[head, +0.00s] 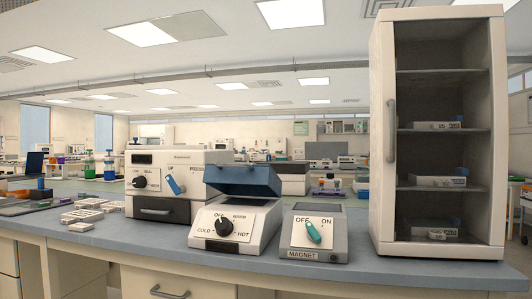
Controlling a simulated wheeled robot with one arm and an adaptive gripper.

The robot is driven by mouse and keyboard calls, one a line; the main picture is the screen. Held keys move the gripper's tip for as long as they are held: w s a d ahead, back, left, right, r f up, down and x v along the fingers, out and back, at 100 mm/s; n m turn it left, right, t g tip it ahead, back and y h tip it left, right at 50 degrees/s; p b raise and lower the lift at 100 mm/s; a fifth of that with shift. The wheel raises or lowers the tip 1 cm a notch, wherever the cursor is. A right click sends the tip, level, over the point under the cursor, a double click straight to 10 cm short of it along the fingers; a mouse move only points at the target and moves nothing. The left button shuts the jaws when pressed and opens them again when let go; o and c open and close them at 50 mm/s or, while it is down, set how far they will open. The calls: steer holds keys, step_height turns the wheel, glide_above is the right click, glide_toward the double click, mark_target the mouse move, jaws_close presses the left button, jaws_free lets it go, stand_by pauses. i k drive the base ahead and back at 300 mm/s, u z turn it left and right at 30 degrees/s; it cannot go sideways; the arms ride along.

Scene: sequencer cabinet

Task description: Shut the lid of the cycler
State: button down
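The cycler (233,226) is the small white device near the middle of the bench, with a black knob marked OFF, COLD and HOT on its sloped front. Its dark blue lid (243,180) is raised and tilted up at the back, so the cycler stands open. The well area under the lid is mostly hidden behind the front panel. My gripper is not in view.
A press machine (174,184) with a blue lever stands close behind on the left. The magnet device (314,234) stands to the right, then a tall cabinet (382,130) with shelves. White racks (82,216) lie at left. The bench's front strip is clear.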

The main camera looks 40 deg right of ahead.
mark_target(231, 178)
steer(key=z, duration=0.2)
steer(key=i, duration=1)
steer(key=u, duration=0.2)
